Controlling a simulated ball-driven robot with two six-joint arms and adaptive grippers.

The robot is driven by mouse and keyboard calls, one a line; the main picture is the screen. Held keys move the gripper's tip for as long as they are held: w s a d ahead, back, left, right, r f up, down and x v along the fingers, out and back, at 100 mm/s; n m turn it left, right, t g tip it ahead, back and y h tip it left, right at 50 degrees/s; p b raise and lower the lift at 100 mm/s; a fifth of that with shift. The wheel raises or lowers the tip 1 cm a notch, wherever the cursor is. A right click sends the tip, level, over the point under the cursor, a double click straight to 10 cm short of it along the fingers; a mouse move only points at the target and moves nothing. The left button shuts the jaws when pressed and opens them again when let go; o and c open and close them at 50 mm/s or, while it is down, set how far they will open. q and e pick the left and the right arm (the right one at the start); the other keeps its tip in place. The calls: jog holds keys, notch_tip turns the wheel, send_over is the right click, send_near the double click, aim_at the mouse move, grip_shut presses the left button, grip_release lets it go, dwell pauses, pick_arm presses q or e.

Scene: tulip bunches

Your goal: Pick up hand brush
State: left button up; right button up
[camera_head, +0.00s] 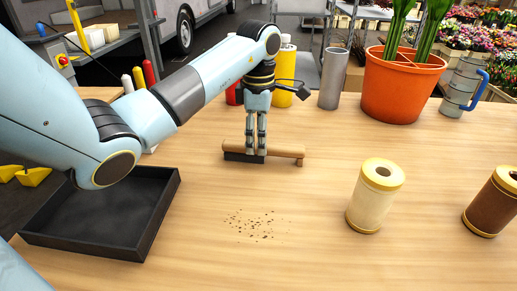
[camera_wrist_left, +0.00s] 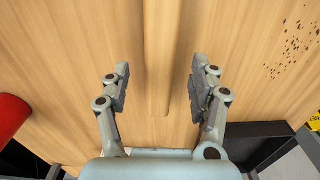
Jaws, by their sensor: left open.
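The hand brush (camera_head: 287,150) lies on the wooden table, with a wooden body and handle reaching right and a dark bristle part at its left end. My left gripper (camera_head: 256,150) points down over the brush's left part, its fingers partly hiding it. In the left wrist view, the gripper (camera_wrist_left: 161,82) is open, with one finger on each side of the wooden brush (camera_wrist_left: 162,45) and a visible gap on both sides. My right gripper is not in view.
A black tray (camera_head: 160,215) sits at the left. Dark crumbs (camera_head: 255,224) lie in front of the brush. A cream spool (camera_head: 371,205) and a brown spool (camera_head: 494,205) stand at right. An orange pot (camera_head: 398,90), a grey cylinder (camera_head: 333,80) and a yellow bottle (camera_head: 285,72) stand behind.

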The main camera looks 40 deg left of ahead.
pick_arm(q)
jog(key=shift+f, duration=1.25)
jog(key=shift+f+b, duration=0.25)
jog(key=shift+b, duration=0.05)
jog(key=c, duration=1.3)
